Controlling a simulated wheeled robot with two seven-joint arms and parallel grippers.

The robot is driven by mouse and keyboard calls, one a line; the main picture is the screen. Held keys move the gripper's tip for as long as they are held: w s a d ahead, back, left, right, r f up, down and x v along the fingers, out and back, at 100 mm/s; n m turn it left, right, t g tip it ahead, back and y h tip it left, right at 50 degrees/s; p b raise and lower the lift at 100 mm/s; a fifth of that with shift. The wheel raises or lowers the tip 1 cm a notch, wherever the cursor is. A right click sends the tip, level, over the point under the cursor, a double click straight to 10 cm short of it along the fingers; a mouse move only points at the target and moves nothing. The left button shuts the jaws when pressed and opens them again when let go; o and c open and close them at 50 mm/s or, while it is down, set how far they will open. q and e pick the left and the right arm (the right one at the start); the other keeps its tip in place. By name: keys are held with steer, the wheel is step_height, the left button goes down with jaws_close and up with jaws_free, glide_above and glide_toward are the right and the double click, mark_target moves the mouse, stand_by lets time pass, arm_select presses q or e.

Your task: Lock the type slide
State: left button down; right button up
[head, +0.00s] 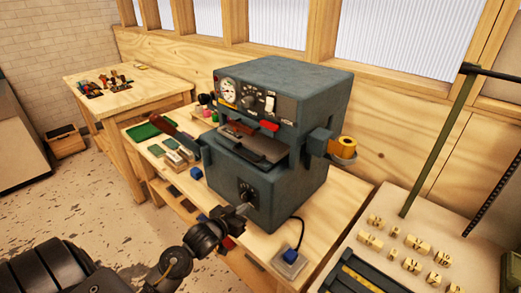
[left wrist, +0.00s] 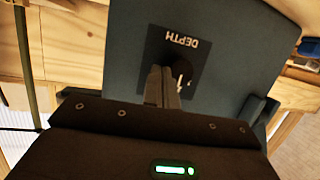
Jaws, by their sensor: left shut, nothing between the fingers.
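The grey-blue stamping machine (head: 290,85) stands on the wooden bench. Its front slot holds a dark flat plate (head: 262,147) and a reddish-brown piece (head: 238,129); I cannot tell which part is the type slide. A red tab (head: 270,126) sits above the slot's right part. A black DEPTH dial (head: 247,193) is on the lower front; it also shows upside down in the left wrist view (left wrist: 183,72). My left gripper (head: 243,209) is shut and empty, its tips close in front of this dial. Contact cannot be told. My right gripper is out of view.
A gold foil roll (head: 344,147) sticks out at the machine's right side. Yellow type blocks (head: 411,265) lie on the right table. A green tray (head: 147,131) is left of the machine.

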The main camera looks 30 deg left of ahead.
arm_select(q)
step_height(320, 180, up, 12)
steer(key=w+a+r+t+h, duration=0.1)
steer(key=w+a+t, duration=0.1)
steer(key=t, duration=0.2)
steer(key=m+t+h, duration=0.2)
steer(key=t+h, duration=0.1)
glide_toward(261, 122)
steer(key=s+r, duration=0.1)
steer(key=s, duration=0.1)
steer(key=shift+w+d+r, duration=0.15)
steer(key=shift+d, duration=0.25)
steer(key=shift+p+x, duration=1.65)
steer(key=shift+x, duration=3.4)
